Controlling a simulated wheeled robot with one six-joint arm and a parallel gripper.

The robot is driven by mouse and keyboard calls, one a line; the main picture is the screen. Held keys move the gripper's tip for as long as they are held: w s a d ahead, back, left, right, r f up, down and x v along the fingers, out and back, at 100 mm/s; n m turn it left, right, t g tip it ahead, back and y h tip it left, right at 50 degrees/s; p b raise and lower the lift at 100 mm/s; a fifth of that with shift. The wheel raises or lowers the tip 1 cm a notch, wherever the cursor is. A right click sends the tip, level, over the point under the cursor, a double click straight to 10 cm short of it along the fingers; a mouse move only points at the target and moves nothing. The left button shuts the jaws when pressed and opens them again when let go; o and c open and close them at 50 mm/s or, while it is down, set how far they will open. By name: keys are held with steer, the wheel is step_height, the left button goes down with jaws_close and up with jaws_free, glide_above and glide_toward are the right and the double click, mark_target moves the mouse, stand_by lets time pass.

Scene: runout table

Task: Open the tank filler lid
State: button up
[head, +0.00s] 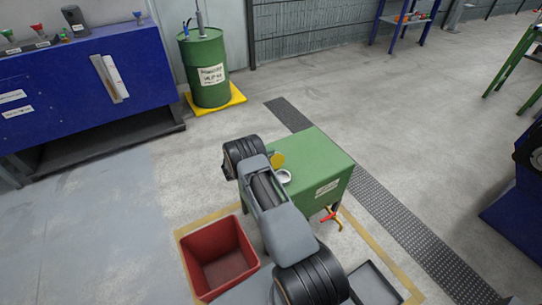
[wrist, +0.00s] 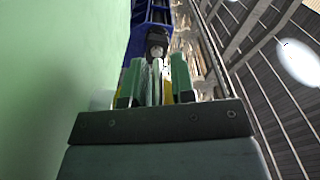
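The green tank (head: 322,160) stands in the middle of the head view. On its top is a pale round filler ring (head: 284,177) with its mouth showing. The round yellow lid (head: 278,159) stands tilted up at the far side of the ring, its face towards the head camera. My arm reaches over the tank's left end and hides my gripper there. In the wrist view my gripper (wrist: 155,80) has green fingers beside a pale green surface. A little yellow (wrist: 168,91) shows behind them; whether they touch the lid is unclear. What lies between the fingers is blurred.
A red open bin (head: 216,262) stands on the floor left of the tank. A red-handled tap (head: 330,216) sticks out low at the tank's front, with a dark tray (head: 374,284) near it. A green drum (head: 204,68) and blue bench (head: 70,92) stand behind.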

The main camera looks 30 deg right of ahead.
steer(key=shift+o, duration=1.2)
steer(key=shift+f, duration=0.1)
steer(key=shift+a, duration=0.15)
steer(key=a, duration=1.3)
steer(key=shift+w+a+p, duration=0.3)
steer(key=shift+w+p, duration=0.05)
steer(key=shift+w, duration=0.05)
